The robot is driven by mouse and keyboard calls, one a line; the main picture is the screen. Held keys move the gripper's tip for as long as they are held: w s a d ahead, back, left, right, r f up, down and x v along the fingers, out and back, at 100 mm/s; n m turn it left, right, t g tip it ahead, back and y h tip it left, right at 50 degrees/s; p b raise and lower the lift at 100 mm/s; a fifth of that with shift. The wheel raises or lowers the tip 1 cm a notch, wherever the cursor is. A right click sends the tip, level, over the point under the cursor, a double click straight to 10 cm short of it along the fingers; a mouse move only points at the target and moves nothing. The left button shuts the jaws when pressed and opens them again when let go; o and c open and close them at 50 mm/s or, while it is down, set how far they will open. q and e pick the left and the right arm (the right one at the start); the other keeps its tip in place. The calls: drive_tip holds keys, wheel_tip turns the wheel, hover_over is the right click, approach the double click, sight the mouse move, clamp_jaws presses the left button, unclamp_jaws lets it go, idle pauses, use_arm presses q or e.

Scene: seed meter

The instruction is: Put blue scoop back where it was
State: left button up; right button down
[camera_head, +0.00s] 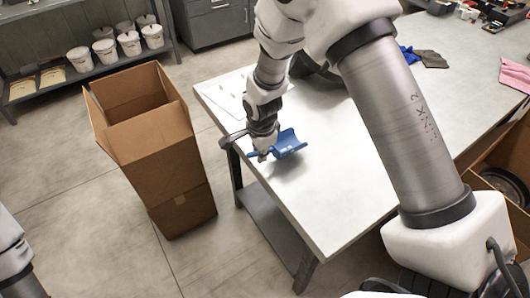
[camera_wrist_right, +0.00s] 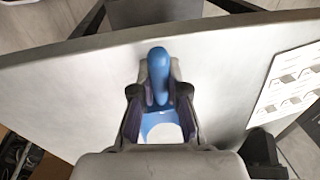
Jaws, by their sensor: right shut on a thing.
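The blue scoop (camera_head: 289,145) is held in my right gripper (camera_head: 262,154), over the left end of the white table (camera_head: 330,205). In the right wrist view the scoop's rounded blue handle (camera_wrist_right: 158,75) sits between the two fingers of the right gripper (camera_wrist_right: 160,92), which are shut on it. Part of the scoop's bowl shows below the handle. A shadow lies on the table under the scoop, so it looks raised above the surface. At the left edge of the head view only a part of my left arm shows; its gripper is not visible.
A tall open cardboard box (camera_head: 180,160) stands on the floor left of the table. A white sheet with small pictures (camera_head: 229,95) lies on the table's far left corner. A blue and dark cloth (camera_head: 430,59) lies farther back. The table's front middle is clear.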

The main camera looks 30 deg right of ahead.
drive_tip(key=shift+s+a+f+b, duration=0.15)
drive_tip(key=shift+f+b, duration=0.1)
drive_tip(key=shift+f, duration=0.35)
drive_tip(key=shift+s+a+f+b, duration=0.15)
drive_tip(key=shift+f+b, duration=0.1)
drive_tip(key=shift+f, duration=0.3)
drive_tip(key=shift+w+r, duration=0.1)
drive_tip(key=shift+w, duration=0.05)
drive_tip(key=c, duration=1.2)
unclamp_jaws()
drive_tip(key=shift+w+d, duration=0.1)
drive_tip(key=shift+d, duration=0.2)
use_arm(q)
drive_tip(key=shift+s+a+f, duration=0.1)
drive_tip(key=shift+s+f, duration=0.15)
drive_tip(key=shift+f, duration=0.75)
use_arm(e)
drive_tip(key=shift+a, duration=0.15)
use_arm(q)
drive_tip(key=shift+f+b, duration=0.35)
drive_tip(key=shift+f, duration=0.2)
use_arm(e)
wheel_tip(320, 180, up, 12)
drive_tip(key=s, duration=0.2)
drive_tip(key=shift+a, duration=0.25)
